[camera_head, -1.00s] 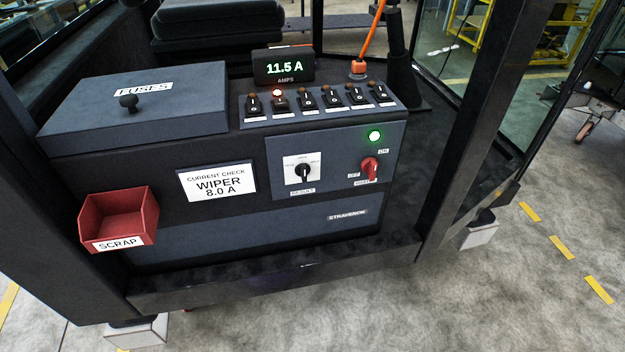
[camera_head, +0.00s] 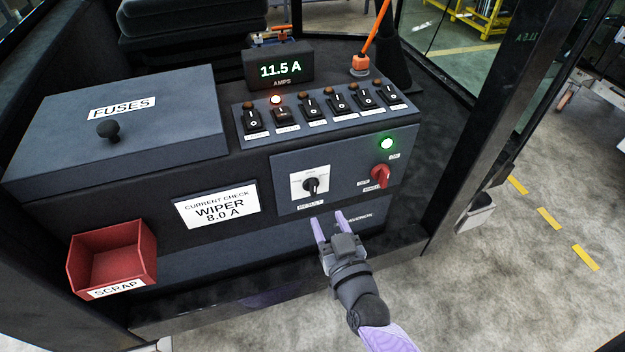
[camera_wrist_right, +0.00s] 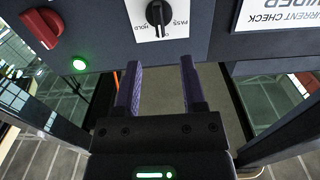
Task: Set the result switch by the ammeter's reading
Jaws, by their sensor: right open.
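The ammeter (camera_head: 279,69) reads 11.5 A in green. The result switch (camera_head: 311,186) is a black knob on a white plate on the front panel. It also shows in the right wrist view (camera_wrist_right: 158,14), upside down, with PASS and HOLD printed beside it. The card (camera_head: 217,206) says CURRENT CHECK WIPER 8.0 A. My right gripper (camera_head: 329,222) is open and empty, just below the result switch and apart from it; its two purple fingers also show in the right wrist view (camera_wrist_right: 161,92). My left gripper is not in view.
A row of rocker switches (camera_head: 315,112) has one lamp lit red. A red ON/OFF switch (camera_head: 380,176) sits under a lit green lamp (camera_head: 386,143). A red SCRAP bin (camera_head: 112,262) hangs at left, below the FUSES lid (camera_head: 120,135). A dark cab post (camera_head: 490,120) stands at right.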

